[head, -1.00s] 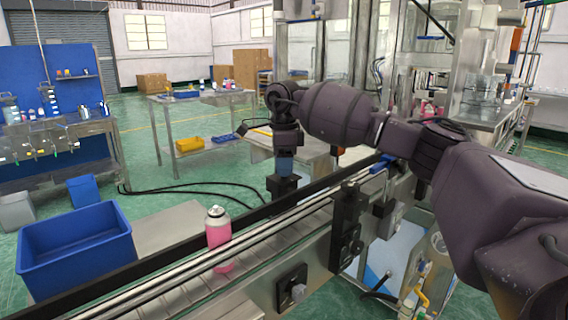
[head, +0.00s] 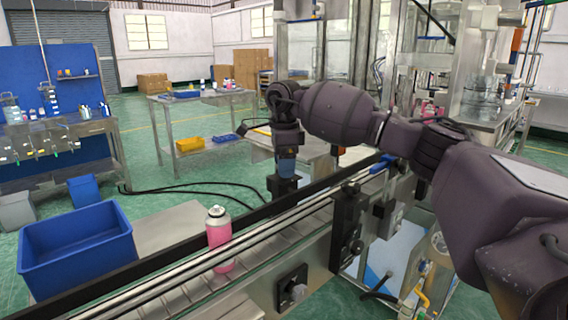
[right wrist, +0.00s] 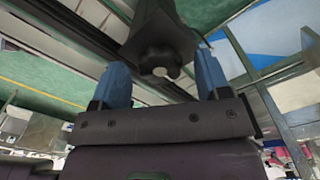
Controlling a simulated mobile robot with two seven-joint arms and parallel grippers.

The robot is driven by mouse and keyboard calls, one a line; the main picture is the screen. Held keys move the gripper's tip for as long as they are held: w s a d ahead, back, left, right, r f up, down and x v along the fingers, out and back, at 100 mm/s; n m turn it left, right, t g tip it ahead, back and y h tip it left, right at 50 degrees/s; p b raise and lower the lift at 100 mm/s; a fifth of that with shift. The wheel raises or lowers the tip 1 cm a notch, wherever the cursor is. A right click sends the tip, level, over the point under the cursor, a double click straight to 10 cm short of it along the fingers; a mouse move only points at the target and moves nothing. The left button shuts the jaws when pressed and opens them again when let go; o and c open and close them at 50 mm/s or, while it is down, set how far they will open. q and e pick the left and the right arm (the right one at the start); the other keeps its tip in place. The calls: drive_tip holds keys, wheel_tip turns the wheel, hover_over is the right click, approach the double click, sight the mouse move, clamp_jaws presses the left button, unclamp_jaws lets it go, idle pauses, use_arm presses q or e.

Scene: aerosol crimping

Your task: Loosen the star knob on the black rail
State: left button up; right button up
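The star knob (right wrist: 157,62) is dark and lobed with a pale centre, and sits on a black bracket in the right wrist view. The blue fingers of my right gripper (right wrist: 164,80) stand apart on either side of it; I cannot tell whether they touch it. In the head view my right gripper (head: 286,168) points down over a dark block (head: 284,186) beside the black rail (head: 245,220). The knob there is hidden by the gripper. My left gripper is not in view.
A pink bottle (head: 218,238) stands upright on the conveyor (head: 190,290). A blue bin (head: 75,248) is at the left. Black brackets with knobs (head: 293,287) line the conveyor's near side. Open green floor lies beyond.

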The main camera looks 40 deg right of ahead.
wheel_tip(320, 180, up, 11)
drive_tip(key=p, duration=0.1)
idle(0.6)
drive_tip(key=shift+f, duration=0.1)
